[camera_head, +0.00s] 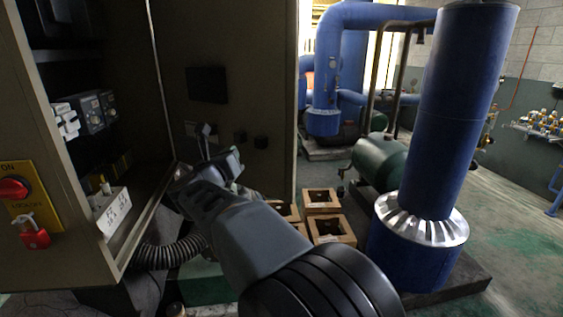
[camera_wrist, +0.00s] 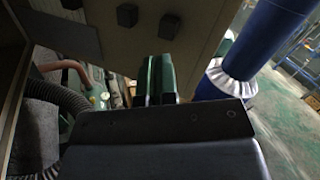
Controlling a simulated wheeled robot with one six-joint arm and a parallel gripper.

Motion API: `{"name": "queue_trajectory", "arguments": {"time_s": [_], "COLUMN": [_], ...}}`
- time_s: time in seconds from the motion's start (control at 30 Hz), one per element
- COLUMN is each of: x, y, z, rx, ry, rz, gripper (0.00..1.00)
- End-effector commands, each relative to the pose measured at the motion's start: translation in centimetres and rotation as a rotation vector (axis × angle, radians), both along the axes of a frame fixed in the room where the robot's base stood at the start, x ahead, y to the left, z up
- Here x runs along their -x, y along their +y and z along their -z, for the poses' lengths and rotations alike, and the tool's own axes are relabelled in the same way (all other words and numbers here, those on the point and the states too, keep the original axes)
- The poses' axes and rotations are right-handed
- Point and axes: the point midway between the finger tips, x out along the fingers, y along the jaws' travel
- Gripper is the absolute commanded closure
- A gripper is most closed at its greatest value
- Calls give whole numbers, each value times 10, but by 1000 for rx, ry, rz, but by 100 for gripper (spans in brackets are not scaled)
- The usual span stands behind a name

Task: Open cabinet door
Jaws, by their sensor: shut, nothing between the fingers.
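The grey-brown cabinet (camera_head: 75,255) stands at the left, with its dark inside in plain view. Its door (camera_head: 225,50) stands swung open beyond the cabinet's right side, with a dark rectangle and two small dark knobs on the face towards me. The door also shows at the top of the wrist view (camera_wrist: 200,22). My gripper (camera_head: 206,134) is in front of the door's lower part, near the knobs. Its two green fingers show close together in the wrist view (camera_wrist: 157,80), shut and empty. I cannot tell whether they touch the door.
A yellow panel with a red switch (camera_head: 13,189) and a red padlock (camera_head: 36,238) are on the cabinet front. A corrugated hose (camera_head: 165,255) runs below the opening. Wooden crates (camera_head: 333,229) and a tall blue pipe (camera_head: 462,110) stand right of my arm. Floor at far right is clear.

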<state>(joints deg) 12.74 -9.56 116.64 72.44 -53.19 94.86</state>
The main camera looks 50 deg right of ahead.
Motion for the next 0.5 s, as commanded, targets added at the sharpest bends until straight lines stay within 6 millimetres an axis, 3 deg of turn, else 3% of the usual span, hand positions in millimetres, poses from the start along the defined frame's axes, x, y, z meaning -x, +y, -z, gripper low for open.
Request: {"name": "queue_trajectory", "arguments": {"time_s": [0.03, 0.2, 0.5], "x": [8, 31, 36], "y": [-11, -32, -68], "z": [12, 26, 27], "rx": [-45, -131, -154], "ry": [-72, -250, -307], "rz": [83, 272, 341], "gripper": [100, 100, 100]}}
